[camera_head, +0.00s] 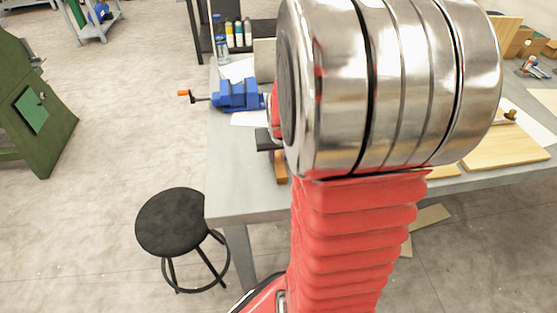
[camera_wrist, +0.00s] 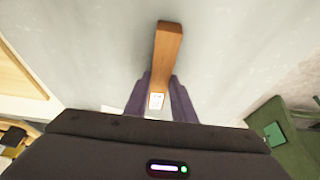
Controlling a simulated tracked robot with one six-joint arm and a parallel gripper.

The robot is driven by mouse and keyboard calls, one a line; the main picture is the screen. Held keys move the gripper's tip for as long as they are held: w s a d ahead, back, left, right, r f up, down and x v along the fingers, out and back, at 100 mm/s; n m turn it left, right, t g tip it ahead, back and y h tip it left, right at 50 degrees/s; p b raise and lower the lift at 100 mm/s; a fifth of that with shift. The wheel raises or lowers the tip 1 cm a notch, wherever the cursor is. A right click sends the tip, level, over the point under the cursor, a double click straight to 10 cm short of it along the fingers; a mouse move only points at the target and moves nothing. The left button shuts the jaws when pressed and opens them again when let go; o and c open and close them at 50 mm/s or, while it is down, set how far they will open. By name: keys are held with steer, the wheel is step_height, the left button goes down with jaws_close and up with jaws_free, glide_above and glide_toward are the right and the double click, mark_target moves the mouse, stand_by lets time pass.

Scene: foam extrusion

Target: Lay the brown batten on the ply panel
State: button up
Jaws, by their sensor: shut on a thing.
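The brown batten (camera_wrist: 168,48) is held between the two dark fingers of my gripper (camera_wrist: 162,80) in the wrist view, its long end pointing away over the grey table top. A short brown length of the batten (camera_head: 280,170) also shows beside my arm in the head view, below a dark part of my gripper (camera_head: 266,140). I cannot tell whether it touches the table. The ply panel (camera_head: 507,149) looks to be the pale wooden board on the table at the right, partly hidden by my arm. A pale board edge (camera_wrist: 18,80) shows at the wrist view's left.
The grey table (camera_head: 235,185) has a blue vise (camera_head: 238,95) at its left side, with bottles (camera_head: 238,33) behind. A black stool (camera_head: 182,222) stands at its front left. A green cabinet (camera_head: 35,100) is at far left. My arm hides the table's middle.

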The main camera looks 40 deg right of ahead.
mark_target(279, 159)
jaws_close()
steer(key=shift+r, duration=0.1)
step_height(279, 159, up, 10)
stand_by(0.4)
stand_by(0.5)
